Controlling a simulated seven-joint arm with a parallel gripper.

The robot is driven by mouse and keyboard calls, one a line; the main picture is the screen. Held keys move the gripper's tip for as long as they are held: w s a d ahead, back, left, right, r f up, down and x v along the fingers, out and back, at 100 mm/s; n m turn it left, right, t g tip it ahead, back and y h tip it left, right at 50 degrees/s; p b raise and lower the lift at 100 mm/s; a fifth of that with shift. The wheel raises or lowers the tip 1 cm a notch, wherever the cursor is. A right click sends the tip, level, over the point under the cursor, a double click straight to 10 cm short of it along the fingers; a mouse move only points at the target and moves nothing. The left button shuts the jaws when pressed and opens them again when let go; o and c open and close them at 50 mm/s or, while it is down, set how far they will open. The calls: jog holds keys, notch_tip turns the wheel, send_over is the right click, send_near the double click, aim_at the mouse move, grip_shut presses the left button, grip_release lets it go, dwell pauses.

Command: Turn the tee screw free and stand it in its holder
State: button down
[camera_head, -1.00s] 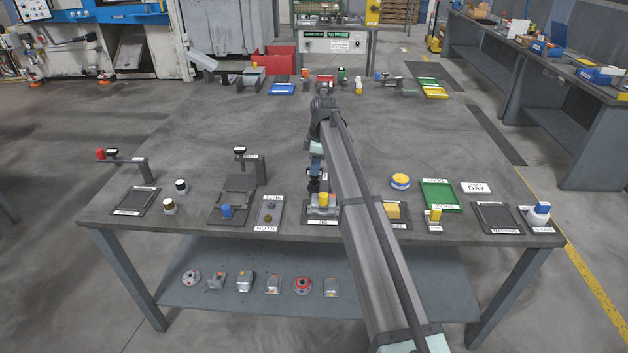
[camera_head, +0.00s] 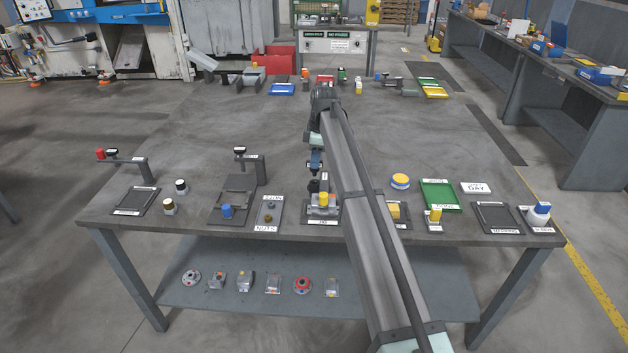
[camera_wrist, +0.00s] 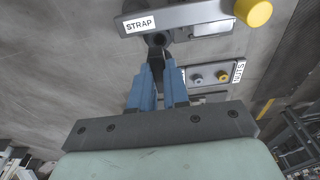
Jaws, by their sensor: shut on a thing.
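My gripper (camera_head: 315,170) hangs over the jig (camera_head: 312,212) at the front middle of the table, its blue fingers pointing down. In the wrist view the fingers (camera_wrist: 159,72) are close together around a dark round piece, which I take to be the tee screw (camera_wrist: 158,40). The fingers hide most of it, so I cannot tell whether its lower end is still in the jig. A grey bar labelled STRAP (camera_wrist: 185,17) lies just beyond the fingertips, with a yellow knob (camera_wrist: 253,12) at its end. I cannot make out the screw's holder.
A tray of nuts (camera_head: 274,208) lies left of the jig. Further left stand a fixture with a blue knob (camera_head: 226,211) and a post with a red-tipped arm (camera_head: 141,171). A green tray (camera_head: 440,195) is to the right. The table's middle is mostly clear.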

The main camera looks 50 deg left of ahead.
notch_tip(320, 180, up, 4)
jog(key=shift+r, duration=0.25)
jog(key=w+d+f, duration=0.1)
jog(key=w+f, duration=0.1)
jog(key=w, duration=0.7)
jog(key=w+d+f, duration=0.1)
jog(key=w+d, duration=0.1)
jog(key=w, duration=0.7)
jog(key=shift+d+f, duration=0.3)
jog(key=shift+f, duration=0.05)
jog(key=shift+f, duration=0.2)
jog(key=shift+f, duration=2.7)
jog(key=shift+f, duration=1.65)
jog(key=c, duration=1)
grip_release()
jog(key=shift+c, duration=0.2)
notch_tip(320, 180, up, 14)
jog(key=w+d, duration=0.1)
jog(key=shift+f, duration=0.15)
jog(key=shift+w+d, duration=0.1)
